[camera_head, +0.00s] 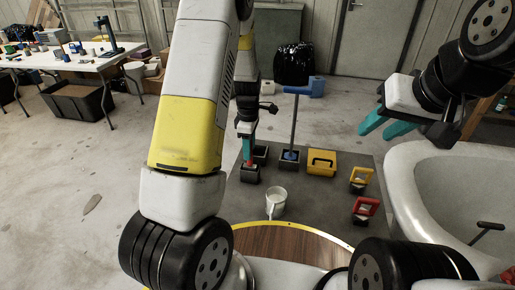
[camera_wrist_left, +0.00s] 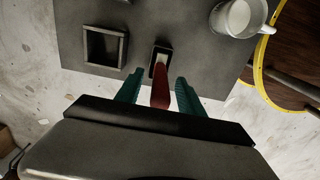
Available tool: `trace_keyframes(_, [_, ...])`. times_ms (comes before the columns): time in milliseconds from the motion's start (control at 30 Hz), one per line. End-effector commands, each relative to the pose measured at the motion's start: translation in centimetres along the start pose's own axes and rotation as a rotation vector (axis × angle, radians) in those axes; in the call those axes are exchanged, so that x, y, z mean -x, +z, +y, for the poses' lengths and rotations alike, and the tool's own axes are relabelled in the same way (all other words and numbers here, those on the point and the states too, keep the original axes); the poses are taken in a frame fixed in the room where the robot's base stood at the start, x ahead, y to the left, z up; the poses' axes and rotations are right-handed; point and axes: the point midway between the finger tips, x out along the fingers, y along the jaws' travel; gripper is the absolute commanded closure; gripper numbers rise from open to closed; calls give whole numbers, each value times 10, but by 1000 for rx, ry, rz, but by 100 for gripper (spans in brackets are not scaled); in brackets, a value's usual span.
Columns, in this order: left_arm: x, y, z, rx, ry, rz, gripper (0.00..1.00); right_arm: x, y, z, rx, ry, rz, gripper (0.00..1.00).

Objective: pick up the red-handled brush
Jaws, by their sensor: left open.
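The red-handled brush stands upright in the wrist view, its red handle (camera_wrist_left: 160,90) pointing toward the camera and its lower end in a small dark holder (camera_wrist_left: 152,66). In the head view the brush (camera_head: 249,158) shows at the left side of the grey work surface (camera_head: 235,205). My left gripper (camera_head: 247,137) is above it, pointing down. In the wrist view the teal fingers of my left gripper (camera_wrist_left: 159,92) are apart, one on each side of the handle, with gaps visible. My right gripper (camera_head: 381,132) is open and empty, raised at the right.
An empty square holder (camera_wrist_left: 88,47) is beside the brush. A white mug (camera_head: 277,203), a blue-handled tool (camera_head: 294,120), a yellow box (camera_head: 321,170), and yellow (camera_head: 360,185) and red-framed (camera_head: 361,218) tools share the surface. A white hull mould (camera_head: 425,185) is at right.

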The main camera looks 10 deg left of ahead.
Motion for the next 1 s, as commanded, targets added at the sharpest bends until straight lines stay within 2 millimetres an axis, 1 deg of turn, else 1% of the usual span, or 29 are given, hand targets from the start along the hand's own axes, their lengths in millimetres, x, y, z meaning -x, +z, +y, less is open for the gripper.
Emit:
trace_keyframes(33, [-5, 0, 0, 0, -1, 0, 55, 0, 0, 0, 0, 0, 0, 64])
trace_keyframes(100, [-8, 1, 0, -1, 1, -1, 55, 0, 0, 0, 0, 0, 0, 64])
trace_keyframes(300, [-9, 1, 0, -1, 2, -1, 55, 0, 0, 0, 0, 0, 0, 64])
trace_keyframes(333, [-9, 1, 0, -1, 2, -1, 56, 0, 0, 0, 0, 0, 0, 64])
trace_keyframes(467, [-8, 1, 0, -1, 2, -1, 82, 0, 0, 0, 0, 0, 0, 64])
trace_keyframes(500, [-8, 1, 0, -1, 2, -1, 90, 0, 0, 0, 0, 0, 0, 64])
trace_keyframes(567, [-8, 1, 0, -1, 2, -1, 100, 0, 0, 0, 0, 0, 0, 64])
trace_keyframes(867, [-8, 0, 0, -1, 2, -1, 100, 0, 0, 0, 0, 0, 0, 64])
trace_keyframes(933, [-4, 1, 1, -1, 3, -1, 100, 0, 0, 0, 0, 0, 0, 64])
trace_keyframes(1000, [4, 0, 1, -1, 5, -1, 100, 0, 0, 0, 0, 0, 0, 64])
